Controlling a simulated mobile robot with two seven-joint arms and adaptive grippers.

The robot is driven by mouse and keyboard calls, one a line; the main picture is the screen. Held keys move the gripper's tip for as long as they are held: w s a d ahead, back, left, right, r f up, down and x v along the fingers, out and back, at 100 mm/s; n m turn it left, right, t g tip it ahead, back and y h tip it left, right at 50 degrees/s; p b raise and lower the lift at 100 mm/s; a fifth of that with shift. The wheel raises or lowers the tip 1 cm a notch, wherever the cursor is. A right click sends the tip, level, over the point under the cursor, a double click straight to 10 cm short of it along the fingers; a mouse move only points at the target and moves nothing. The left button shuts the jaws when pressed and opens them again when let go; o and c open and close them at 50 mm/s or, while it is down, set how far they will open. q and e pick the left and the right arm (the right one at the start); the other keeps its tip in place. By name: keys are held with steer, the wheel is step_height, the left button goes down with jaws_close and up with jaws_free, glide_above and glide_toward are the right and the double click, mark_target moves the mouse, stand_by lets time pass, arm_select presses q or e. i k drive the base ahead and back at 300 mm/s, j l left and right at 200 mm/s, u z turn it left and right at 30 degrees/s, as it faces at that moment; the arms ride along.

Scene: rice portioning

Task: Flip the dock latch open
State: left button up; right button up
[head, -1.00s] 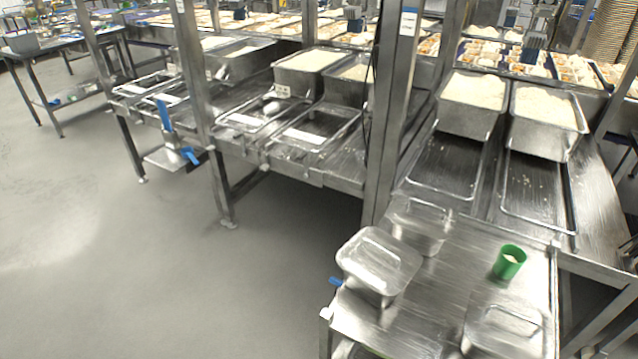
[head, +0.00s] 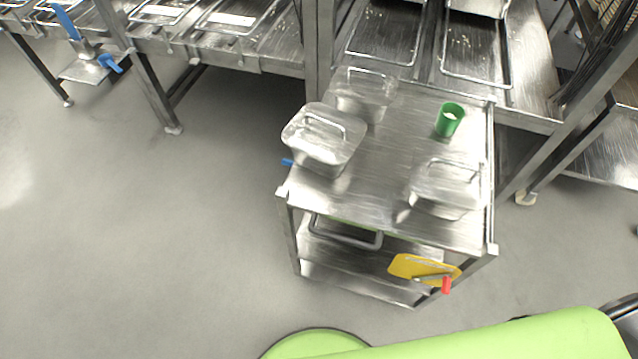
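No part is plainly recognisable as the dock latch. A small red handle (head: 446,285) on a metal bar sits at the front right of the steel cart (head: 385,200), beside a yellow plate (head: 408,265). A small blue piece (head: 287,162) shows at the cart's left side, partly hidden by a lidded steel pan (head: 318,150). I cannot tell whether either piece is the latch, or open or shut. Neither gripper is in view.
Other steel pans (head: 366,88) (head: 445,188) and a green cup (head: 450,120) stand on the cart. Its back meets a steel line frame (head: 318,60). The grey floor (head: 150,250) at left is clear. My green body parts show at the bottom.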

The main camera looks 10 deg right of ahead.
mark_target(288, 162)
steer(key=j+z, duration=0.25)
steer(key=j, duration=0.15)
steer(key=j+z, duration=0.3)
steer(key=k+j+z, duration=0.25)
steer(key=j, duration=0.2)
steer(key=j+z, duration=0.25)
steer(key=j, duration=0.15)
steer(key=k+j+z, duration=0.3)
steer(key=i+j+z, duration=0.1)
steer(key=j, duration=0.25)
steer(key=i+j+z, duration=0.15)
steer(key=i+j, duration=0.15)
steer(key=i+j+z, duration=0.1)
steer(key=j, duration=0.35)
steer(key=i+j+z, duration=0.15)
steer(key=i+j, duration=0.1)
steer(key=i, duration=0.05)
